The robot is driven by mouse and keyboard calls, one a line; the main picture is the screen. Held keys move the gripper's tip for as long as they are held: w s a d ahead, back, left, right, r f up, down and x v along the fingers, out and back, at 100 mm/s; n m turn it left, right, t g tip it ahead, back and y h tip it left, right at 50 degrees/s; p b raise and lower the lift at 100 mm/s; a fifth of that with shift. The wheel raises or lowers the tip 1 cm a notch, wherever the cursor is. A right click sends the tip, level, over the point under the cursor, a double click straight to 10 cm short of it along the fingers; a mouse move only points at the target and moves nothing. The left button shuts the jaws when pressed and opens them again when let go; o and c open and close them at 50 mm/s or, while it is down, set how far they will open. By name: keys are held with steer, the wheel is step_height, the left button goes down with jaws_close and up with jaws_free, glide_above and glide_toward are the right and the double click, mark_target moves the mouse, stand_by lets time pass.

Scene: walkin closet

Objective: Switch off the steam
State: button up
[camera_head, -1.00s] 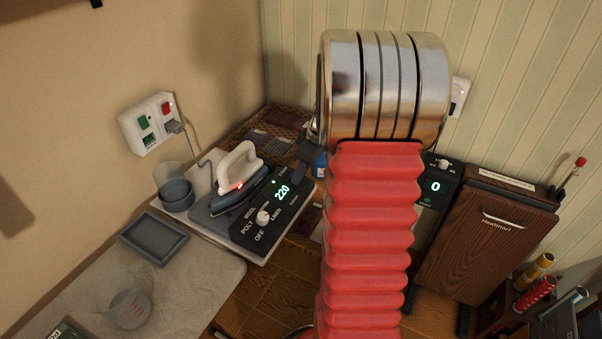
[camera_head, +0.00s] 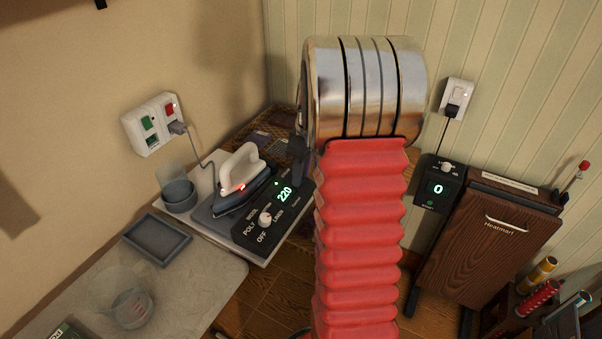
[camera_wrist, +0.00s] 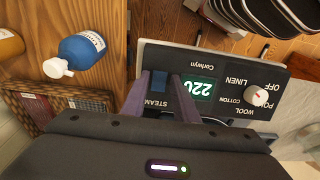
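The iron station's dark control panel (camera_head: 272,215) shows 220 in green, with a white dial and a small green light near its far end. The panel appears upside down in the wrist view (camera_wrist: 222,72), with the word STEAM beside my fingers. My gripper (camera_wrist: 160,80) is over that end of the panel, its two fingers apart. A small blue piece (camera_wrist: 159,83) shows between them; I cannot tell whether they touch it. The iron (camera_head: 240,185) rests on its stand with a red light lit. In the head view my arm hides most of my gripper.
A grey tray (camera_head: 157,239) lies on the counter.

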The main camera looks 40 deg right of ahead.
steer(key=shift+r, duration=0.1)
step_height(320, 180, up, 14)
steer(key=s, duration=0.1)
steer(key=shift+s+d+f, duration=0.25)
steer(key=shift+s+d, duration=0.05)
steer(key=shift+s, duration=0.05)
stand_by(0.7)
steer(key=s+a+m+t, duration=0.1)
steer(key=s+a, duration=0.4)
steer(key=a, duration=0.5)
steer(key=s+a+m+t, duration=0.1)
steer(key=s+a, duration=0.4)
steer(key=a, duration=0.6)
steer(key=s+a+m+t, duration=0.2)
steer(key=s+a, duration=0.3)
steer(key=a, duration=0.6)
steer(key=shift+s+r+h, duration=0.25)
steer(key=shift+r+h, duration=0.05)
steer(key=shift+r, duration=0.1)
